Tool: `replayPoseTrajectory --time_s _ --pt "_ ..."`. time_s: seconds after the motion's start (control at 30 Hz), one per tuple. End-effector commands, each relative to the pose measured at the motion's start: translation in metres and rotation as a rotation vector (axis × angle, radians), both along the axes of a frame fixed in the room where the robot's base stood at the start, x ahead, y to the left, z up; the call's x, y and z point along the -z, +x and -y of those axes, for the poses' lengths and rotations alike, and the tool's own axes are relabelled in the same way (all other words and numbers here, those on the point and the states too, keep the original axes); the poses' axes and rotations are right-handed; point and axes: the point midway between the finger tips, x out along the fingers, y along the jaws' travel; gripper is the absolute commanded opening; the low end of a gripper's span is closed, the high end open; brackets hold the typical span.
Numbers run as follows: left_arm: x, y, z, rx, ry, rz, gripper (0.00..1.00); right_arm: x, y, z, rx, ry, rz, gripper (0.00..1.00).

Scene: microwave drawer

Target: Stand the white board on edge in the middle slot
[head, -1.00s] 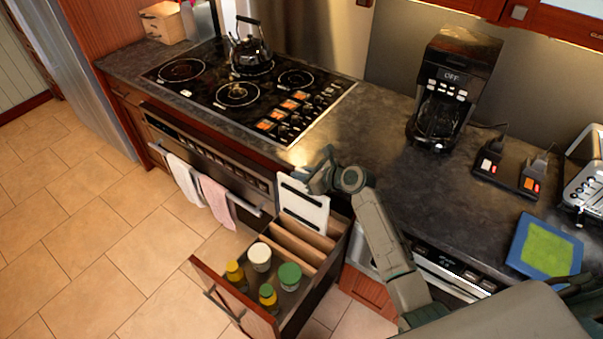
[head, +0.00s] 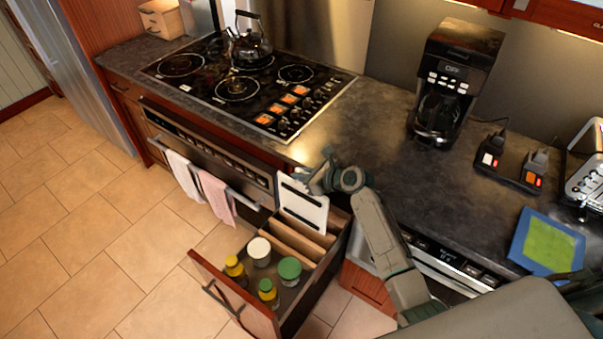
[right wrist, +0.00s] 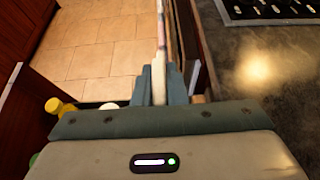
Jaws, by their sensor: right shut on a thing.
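The white board (head: 303,208) stands upright on edge at the back of the open drawer (head: 232,292), near wooden dividers (head: 296,244). It has dark slots near its top. My right gripper (head: 309,182) is shut on the board's upper right part. In the right wrist view the board shows edge-on as a thin pale strip (right wrist: 160,70) between the fingers (right wrist: 159,90). The board's lower edge is hidden, so I cannot tell which slot it is over or in, or whether it touches the bottom. My left gripper is not in view.
Several jars with yellow, white and green lids, one of them green (head: 289,268), stand in the front of the drawer. The counter edge and oven front (head: 215,155) are close beside the board. Two towels (head: 216,197) hang on the oven handle. The floor at left is clear.

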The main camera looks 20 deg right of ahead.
Motion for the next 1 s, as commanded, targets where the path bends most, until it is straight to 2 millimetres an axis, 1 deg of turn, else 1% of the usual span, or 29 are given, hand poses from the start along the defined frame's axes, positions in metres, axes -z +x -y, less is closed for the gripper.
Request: replayPoseTrajectory --time_s 0.17,0.63,1.0 --pt "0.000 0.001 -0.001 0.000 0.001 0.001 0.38 0.000 0.001 0.000 0.000 0.001 0.002 0.00" --pt "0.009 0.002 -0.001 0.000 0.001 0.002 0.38 0.020 0.002 0.000 0.000 0.001 0.002 0.00" --pt "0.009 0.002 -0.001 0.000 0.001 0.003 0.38 0.021 0.002 0.000 0.000 0.001 0.002 0.00"
